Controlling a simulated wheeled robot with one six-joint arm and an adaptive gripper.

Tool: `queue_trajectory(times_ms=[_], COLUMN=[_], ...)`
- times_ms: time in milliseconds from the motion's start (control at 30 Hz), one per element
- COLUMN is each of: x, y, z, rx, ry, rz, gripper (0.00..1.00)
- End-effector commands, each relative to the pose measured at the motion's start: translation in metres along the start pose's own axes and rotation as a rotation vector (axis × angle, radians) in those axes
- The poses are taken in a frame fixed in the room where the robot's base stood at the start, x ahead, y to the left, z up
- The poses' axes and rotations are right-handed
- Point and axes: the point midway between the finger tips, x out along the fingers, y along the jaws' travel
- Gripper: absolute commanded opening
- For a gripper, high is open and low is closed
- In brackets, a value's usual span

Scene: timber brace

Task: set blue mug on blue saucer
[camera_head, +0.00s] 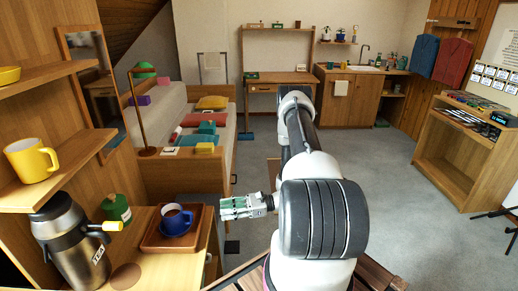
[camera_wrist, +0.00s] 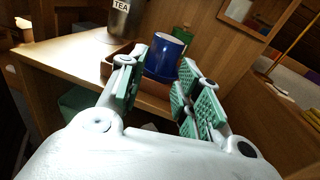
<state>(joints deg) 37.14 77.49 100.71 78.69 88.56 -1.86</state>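The blue mug (camera_head: 178,224) stands upright on a wooden tray (camera_head: 154,242) on the counter at the lower left, with dark contents showing inside its rim. In the wrist view the blue mug (camera_wrist: 162,57) is beyond and between my fingertips. My gripper (camera_head: 223,208) is just right of the tray, pointing left toward the mug, apart from it. In the wrist view my gripper (camera_wrist: 159,70) has its green-padded fingers spread, with nothing held. I cannot make out a blue saucer; whether one is under the mug is unclear.
A steel tea flask (camera_head: 72,245) and green canister (camera_head: 117,208) stand left of the tray. A round brown disc (camera_head: 125,277) lies in front. A yellow mug (camera_head: 31,160) sits on the shelf above. Open floor (camera_head: 400,220) lies to the right.

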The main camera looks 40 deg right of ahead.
Motion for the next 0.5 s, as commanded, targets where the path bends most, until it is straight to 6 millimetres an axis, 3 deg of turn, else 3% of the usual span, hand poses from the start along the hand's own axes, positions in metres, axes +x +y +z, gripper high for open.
queue_trajectory(times_ms=[33, 167, 300, 500], x=[0.003, 0.007, 0.006, -0.009], y=[-0.003, 0.005, 0.025, 0.063], z=[0.024, 0.091, 0.158, 0.239], rx=[-0.050, -0.193, -0.368, -0.643], ry=[0.024, 0.108, 0.215, 0.383], rz=[0.061, 0.258, 0.472, 0.742], gripper=[0.34, 0.34, 0.34, 0.34])
